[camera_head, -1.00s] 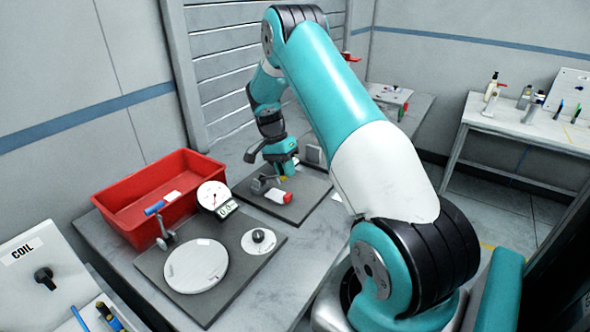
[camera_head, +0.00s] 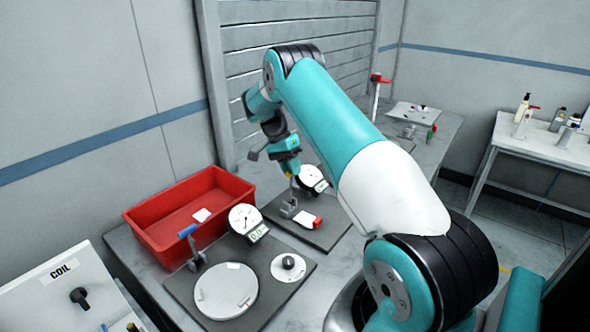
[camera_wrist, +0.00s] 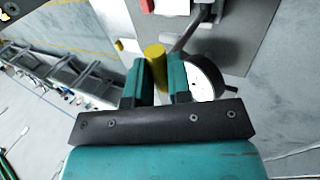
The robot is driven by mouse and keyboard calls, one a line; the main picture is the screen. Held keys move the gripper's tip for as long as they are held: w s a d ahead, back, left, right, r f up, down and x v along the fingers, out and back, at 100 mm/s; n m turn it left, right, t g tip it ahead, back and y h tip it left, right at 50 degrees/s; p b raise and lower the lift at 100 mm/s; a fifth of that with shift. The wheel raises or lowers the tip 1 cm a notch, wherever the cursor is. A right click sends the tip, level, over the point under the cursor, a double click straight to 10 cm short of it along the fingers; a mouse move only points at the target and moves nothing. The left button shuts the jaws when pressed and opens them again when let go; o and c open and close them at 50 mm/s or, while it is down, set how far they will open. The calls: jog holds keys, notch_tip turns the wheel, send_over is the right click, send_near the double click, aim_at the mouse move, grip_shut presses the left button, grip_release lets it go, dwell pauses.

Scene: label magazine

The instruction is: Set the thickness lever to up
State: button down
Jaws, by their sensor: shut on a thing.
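The lever's yellow handle (camera_wrist: 155,67) is between the two fingers of my gripper (camera_wrist: 156,84) in the wrist view. Its grey metal rod (camera_wrist: 187,36) shows just beyond the handle. In the head view my gripper (camera_head: 289,168) is above the far dark plate (camera_head: 335,235), and the lever (camera_head: 291,196) rises roughly upright from its grey pivot block (camera_head: 289,208) to it. A round white dial gauge (camera_head: 312,179) stands right behind the lever; my gripper partly hides it in the wrist view (camera_wrist: 204,82).
A white, red-ended piece (camera_head: 308,220) lies beside the pivot. A nearer plate (camera_head: 205,310) carries a second dial (camera_head: 245,219), a blue-handled lever (camera_head: 188,231), a round white disc (camera_head: 226,290) and a knob (camera_head: 288,262). A red bin (camera_head: 160,243) stands at the left.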

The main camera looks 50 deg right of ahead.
jog(key=shift+w+a+f, duration=0.25)
jog(key=shift+w+f, duration=0.15)
jog(key=shift+f, duration=0.05)
dwell(0.3)
jog(key=c, duration=1.2)
grip_release()
jog(key=shift+d, duration=0.1)
jog(key=shift+o, duration=0.7)
jog(key=shift+d+r, duration=0.1)
jog(key=shift+r, duration=0.05)
